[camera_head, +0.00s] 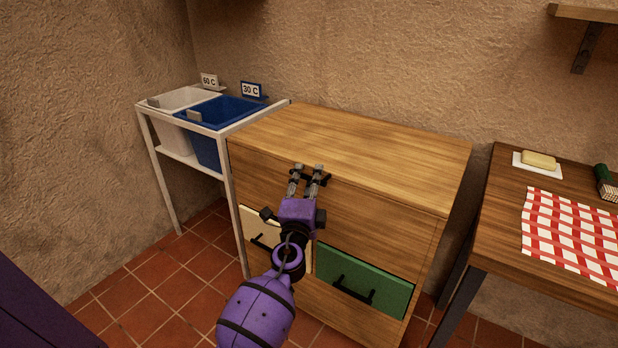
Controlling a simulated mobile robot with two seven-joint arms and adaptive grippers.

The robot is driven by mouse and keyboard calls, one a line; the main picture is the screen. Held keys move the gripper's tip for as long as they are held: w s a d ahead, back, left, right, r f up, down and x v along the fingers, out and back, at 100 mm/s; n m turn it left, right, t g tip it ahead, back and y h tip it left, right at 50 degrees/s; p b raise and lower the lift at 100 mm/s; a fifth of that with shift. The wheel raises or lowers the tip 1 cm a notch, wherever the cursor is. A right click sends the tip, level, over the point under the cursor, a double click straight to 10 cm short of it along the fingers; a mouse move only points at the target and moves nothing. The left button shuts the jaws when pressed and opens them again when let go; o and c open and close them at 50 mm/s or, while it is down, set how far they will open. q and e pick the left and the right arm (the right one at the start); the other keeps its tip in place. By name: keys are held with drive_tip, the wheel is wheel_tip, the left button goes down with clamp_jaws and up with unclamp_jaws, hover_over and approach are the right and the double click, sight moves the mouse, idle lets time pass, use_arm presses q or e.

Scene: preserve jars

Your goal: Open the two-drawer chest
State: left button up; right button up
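The wooden chest (390,215) stands against the back wall in the head view. Its front has a cream drawer (246,222) on the left and a green drawer (390,290) on the right. Both look shut. The cream drawer has a dark handle (262,243), partly behind my arm; the green one has a dark bar handle (352,290). My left gripper (308,170) is in front of the chest's upper front, above both drawers. Its two fingers are apart with a narrow gap. Dark parts by the fingertips may be a handle or finger parts; I cannot tell. My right gripper is not in view.
A white rack (173,200) with a white bin (180,98) and a blue bin (236,108) stands close to the chest's left. A wooden table (505,225) with a checked cloth (570,235) stands to its right. The chest top is bare.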

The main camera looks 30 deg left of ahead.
use_arm(q)
drive_tip(key=shift+w+a, duration=0.15)
drive_tip(key=shift+w, duration=0.2)
clamp_jaws()
drive_tip(key=shift+r, duration=0.1)
